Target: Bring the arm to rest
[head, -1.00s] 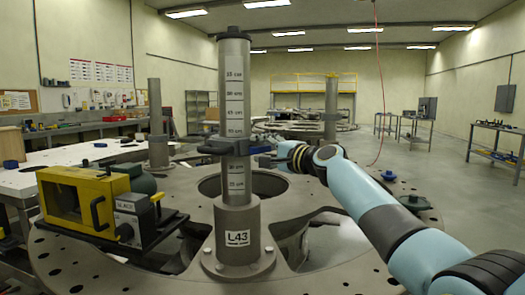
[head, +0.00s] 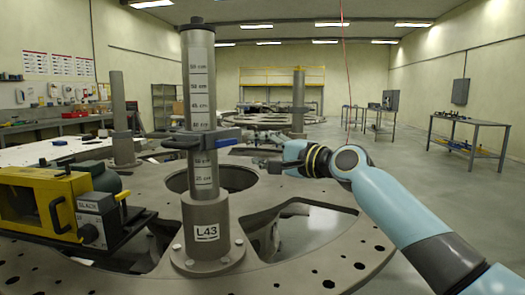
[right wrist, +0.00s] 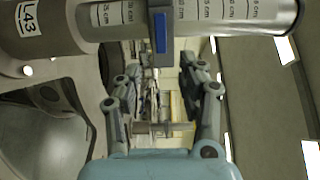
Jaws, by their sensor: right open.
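My right arm reaches in from the lower right of the head view. The dark collar (head: 185,141) with a blue handle (head: 225,133) sits around the post. In the right wrist view, the open fingers (right wrist: 160,72) stand on either side of the picture's middle. The collar's grey and blue part (right wrist: 161,32) shows at the top, between and beyond the fingertips. Nothing is held. My left gripper is not in view.
A yellow box (head: 45,203) labelled SLACK stands left of the post on the round metal plate (head: 290,277). The plate has large openings. Another post (head: 298,100) rises behind. Tables (head: 470,136) stand at the right, with clear floor before them.

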